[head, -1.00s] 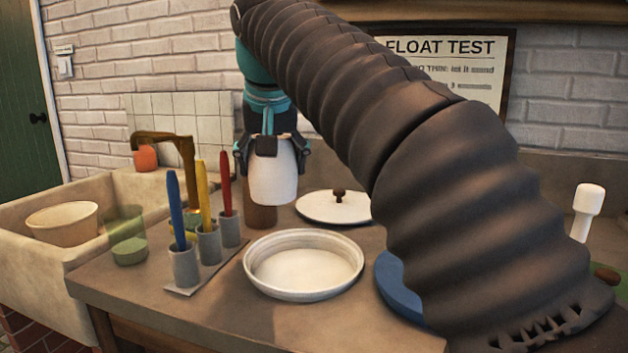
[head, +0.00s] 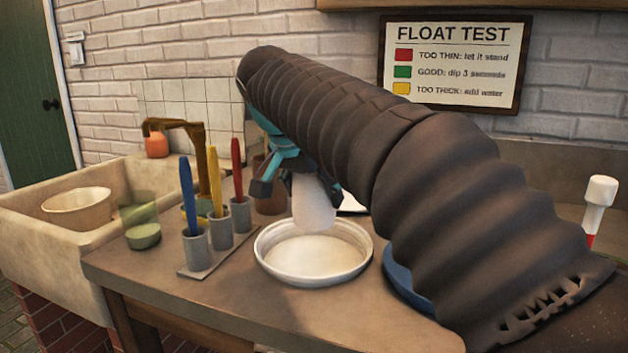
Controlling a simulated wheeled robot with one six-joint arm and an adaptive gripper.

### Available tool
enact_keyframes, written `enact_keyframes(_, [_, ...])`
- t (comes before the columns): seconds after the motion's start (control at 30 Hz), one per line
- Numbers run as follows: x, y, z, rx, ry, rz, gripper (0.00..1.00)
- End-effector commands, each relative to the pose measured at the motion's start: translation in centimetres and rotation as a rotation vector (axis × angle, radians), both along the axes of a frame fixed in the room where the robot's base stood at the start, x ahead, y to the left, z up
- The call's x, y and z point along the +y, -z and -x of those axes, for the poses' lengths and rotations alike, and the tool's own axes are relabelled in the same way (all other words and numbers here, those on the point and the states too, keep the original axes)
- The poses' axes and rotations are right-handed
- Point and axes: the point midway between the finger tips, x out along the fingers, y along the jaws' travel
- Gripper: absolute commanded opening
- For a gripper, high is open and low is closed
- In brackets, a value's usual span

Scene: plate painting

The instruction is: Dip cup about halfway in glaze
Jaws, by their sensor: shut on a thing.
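A white cup (head: 314,205) is held by my gripper (head: 290,180), whose teal and black fingers are shut on its upper part. The cup is slightly tilted. Its lower end overlaps the back of a wide white basin (head: 268,266) with pale, whitish contents (head: 312,254). I cannot tell whether the cup touches the glaze or hangs just above it. My arm hides part of the gripper and the area behind it.
Blue, yellow and red sticks stand in grey holders (head: 197,251) left of the basin. A sink (head: 45,247) holds a bowl (head: 77,208). A blue disc (head: 397,275) lies partly under my arm. A float test sign (head: 453,62) hangs behind. The counter's front is clear.

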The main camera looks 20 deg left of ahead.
Motion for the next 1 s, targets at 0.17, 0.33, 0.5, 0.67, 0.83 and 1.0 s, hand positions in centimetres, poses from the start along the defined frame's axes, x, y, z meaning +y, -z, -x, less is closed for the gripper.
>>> enact_keyframes(0.17, [0.0, 1.8, 0.0, -0.001, 0.0, -0.001, 0.33])
enact_keyframes(0.33, [0.0, 3.3, 0.0, -0.001, 0.0, -0.001, 0.33])
enact_keyframes(0.5, [0.0, 4.8, 0.0, -0.002, 0.0, -0.002, 0.33])
enact_keyframes(0.67, [0.0, 6.0, 0.0, -0.003, 0.0, -0.002, 0.33])
enact_keyframes(0.83, [0.0, 6.8, 0.0, -0.001, -0.001, -0.001, 0.33])
enact_keyframes(1.0, [0.0, 7.2, 0.0, -0.001, -0.001, -0.001, 0.33])
